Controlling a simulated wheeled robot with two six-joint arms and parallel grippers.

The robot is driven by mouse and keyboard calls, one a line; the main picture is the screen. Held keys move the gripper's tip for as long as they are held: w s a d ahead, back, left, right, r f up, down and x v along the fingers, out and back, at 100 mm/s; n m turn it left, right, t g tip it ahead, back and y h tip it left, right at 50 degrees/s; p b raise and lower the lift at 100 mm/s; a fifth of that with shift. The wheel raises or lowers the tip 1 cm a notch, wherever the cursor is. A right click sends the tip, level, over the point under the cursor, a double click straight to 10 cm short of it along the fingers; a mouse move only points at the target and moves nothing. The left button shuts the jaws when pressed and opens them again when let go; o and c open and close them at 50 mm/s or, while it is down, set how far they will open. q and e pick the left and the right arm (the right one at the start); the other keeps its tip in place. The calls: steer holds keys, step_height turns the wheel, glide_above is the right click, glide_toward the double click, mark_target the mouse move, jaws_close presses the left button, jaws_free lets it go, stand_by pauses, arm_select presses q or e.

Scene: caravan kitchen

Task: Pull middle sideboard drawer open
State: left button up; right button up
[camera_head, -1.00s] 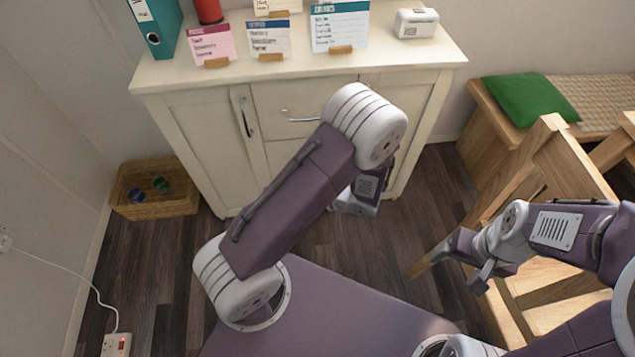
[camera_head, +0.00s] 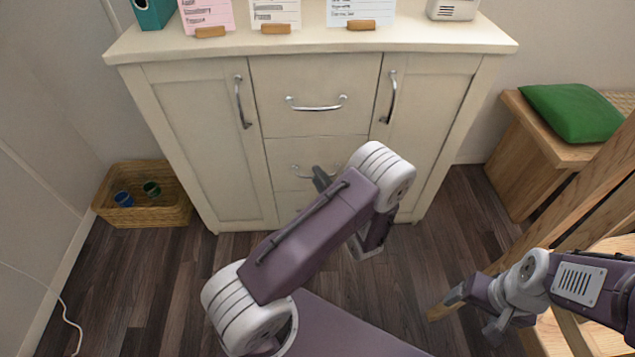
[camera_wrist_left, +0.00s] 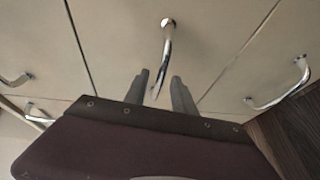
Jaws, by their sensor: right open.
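The sideboard (camera_head: 205,130) has a column of drawers between two doors. The middle drawer (camera_head: 288,154) looks flush with the front. Its bar handle (camera_head: 300,172) is partly hidden by my left gripper (camera_head: 322,178). In the left wrist view, that gripper (camera_wrist_left: 160,88) is open. Its two grey fingers point at the chrome handle (camera_wrist_left: 168,45), whose near end lies between the fingertips with gaps visible. I cannot tell whether they touch it. My right gripper (camera_head: 472,312) is open and empty, low at the right, away from the sideboard.
The top drawer handle (camera_head: 316,106) and the door handles (camera_head: 241,102) stand out around the middle drawer. A wicker basket (camera_head: 150,212) sits on the floor at left. A wooden chair (camera_head: 575,230) and a bench with a green cushion (camera_head: 572,112) are at right.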

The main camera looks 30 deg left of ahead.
arm_select(q)
steer(key=shift+w+a, duration=0.3)
steer(key=shift+a, duration=0.2)
jaws_close()
stand_by(1.1)
